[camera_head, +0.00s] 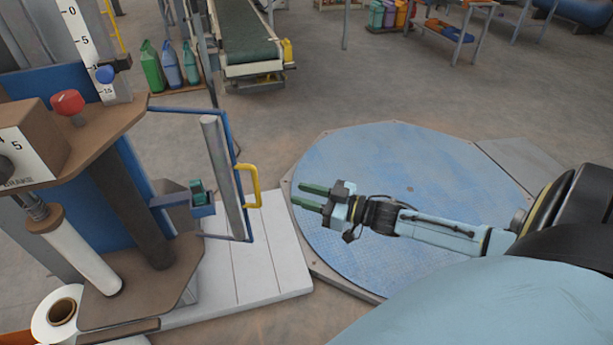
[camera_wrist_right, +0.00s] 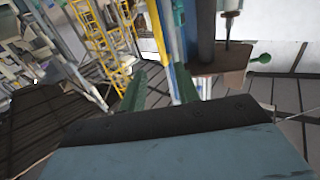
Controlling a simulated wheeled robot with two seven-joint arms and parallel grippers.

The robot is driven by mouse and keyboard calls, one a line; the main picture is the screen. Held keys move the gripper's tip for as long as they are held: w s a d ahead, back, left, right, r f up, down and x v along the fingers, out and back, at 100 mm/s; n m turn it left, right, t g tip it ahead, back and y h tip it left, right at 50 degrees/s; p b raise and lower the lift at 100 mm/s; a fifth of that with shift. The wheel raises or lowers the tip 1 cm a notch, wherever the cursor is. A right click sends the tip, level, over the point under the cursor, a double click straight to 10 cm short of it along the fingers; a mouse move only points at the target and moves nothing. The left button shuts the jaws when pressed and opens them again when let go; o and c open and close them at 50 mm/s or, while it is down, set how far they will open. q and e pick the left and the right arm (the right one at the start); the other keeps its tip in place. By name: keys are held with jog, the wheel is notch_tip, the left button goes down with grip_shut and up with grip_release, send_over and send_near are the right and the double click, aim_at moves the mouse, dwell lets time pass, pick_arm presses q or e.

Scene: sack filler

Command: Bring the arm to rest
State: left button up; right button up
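My right gripper (camera_head: 312,197) reaches in from the right in the head view, with two green fingers pointing left toward the sack filler. The fingers stand apart with nothing between them, over the blue round plate. In the right wrist view the two green fingers of my right gripper (camera_wrist_right: 160,92) also show apart and empty. The sack filler (camera_head: 105,190) stands at the left, with a yellow handle (camera_head: 250,186) on its blue frame. A clear gap lies between the fingertips and this handle. My left gripper is not in view.
The blue round plate (camera_head: 405,165) lies on the floor beneath my right arm. A red knob (camera_head: 68,102) and a white roll (camera_head: 60,309) are on the filler's side. A conveyor (camera_head: 247,35) and several coloured jugs (camera_head: 171,63) stand farther back. Open floor lies between.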

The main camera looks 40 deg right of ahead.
dwell(0.3)
jog(key=s+d+f+m+g+h, duration=0.1)
jog(key=s+f+g+h, duration=0.2)
jog(key=f, duration=0.6)
jog(key=s+d+f+m+g+h, duration=0.15)
jog(key=s+f, duration=0.35)
jog(key=f, duration=0.5)
jog(key=s+d+f+m+g+h, duration=0.15)
jog(key=s+f+h, duration=0.3)
jog(key=f, duration=0.45)
jog(key=s+a+f+g, duration=0.3)
jog(key=s+a+f, duration=0.1)
jog(key=s, duration=0.5)
jog(key=s+a+f+g, duration=0.3)
jog(key=s+a+f, duration=0.2)
jog(key=s, duration=0.4)
jog(key=s+a+f+g, duration=0.2)
jog(key=s+a+f, duration=0.3)
jog(key=s, duration=0.4)
jog(key=shift+s+f+n+g, duration=0.3)
jog(key=shift+s+f+g, duration=0.1)
jog(key=shift+f, duration=0.45)
jog(key=shift+w, duration=0.1)
